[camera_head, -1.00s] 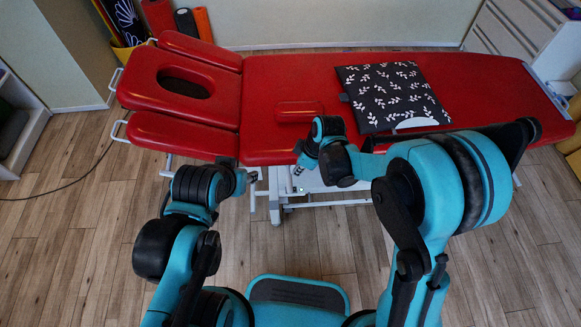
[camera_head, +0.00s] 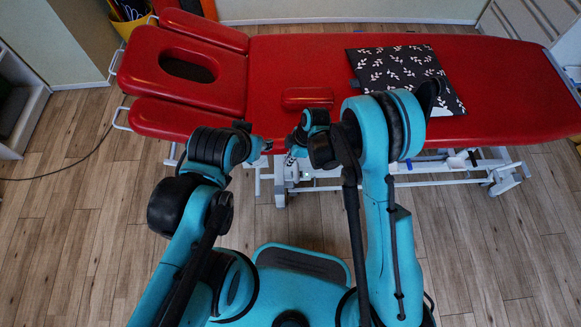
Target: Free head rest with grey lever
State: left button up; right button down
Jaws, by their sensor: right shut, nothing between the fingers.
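The red head rest (camera_head: 140,62) with its dark oval face opening forms the left end of the red treatment table (camera_head: 290,70). It looks flat, in line with the table top. My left gripper (camera_head: 265,145) is small and dark at the table's near edge, right of the head rest; its jaw state is unclear. My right gripper (camera_head: 291,143) is shut and empty, just to the right of the left one, at the same edge. I cannot make out the grey lever; the underside of the head rest is hidden by the table top and my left arm.
A small red pad (camera_head: 307,98) and a dark leaf-patterned cushion (camera_head: 385,72) lie on the table. The white metal underframe (camera_head: 440,178) shows below the near edge. A dark cable (camera_head: 70,168) runs over the floor at left. A yellow bin (camera_head: 128,25) stands behind the head rest.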

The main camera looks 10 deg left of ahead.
aim_at(296, 166)
pick_arm(q)
notch_tip(296, 166, down, 5)
jog(key=b, duration=0.4)
jog(key=shift+b, duration=0.4)
pick_arm(e)
notch_tip(296, 166, down, 8)
jog(key=shift+d+f, duration=0.25)
jog(key=shift+d, duration=0.2)
jog(key=shift+w, duration=0.1)
jog(key=shift+w, duration=0.15)
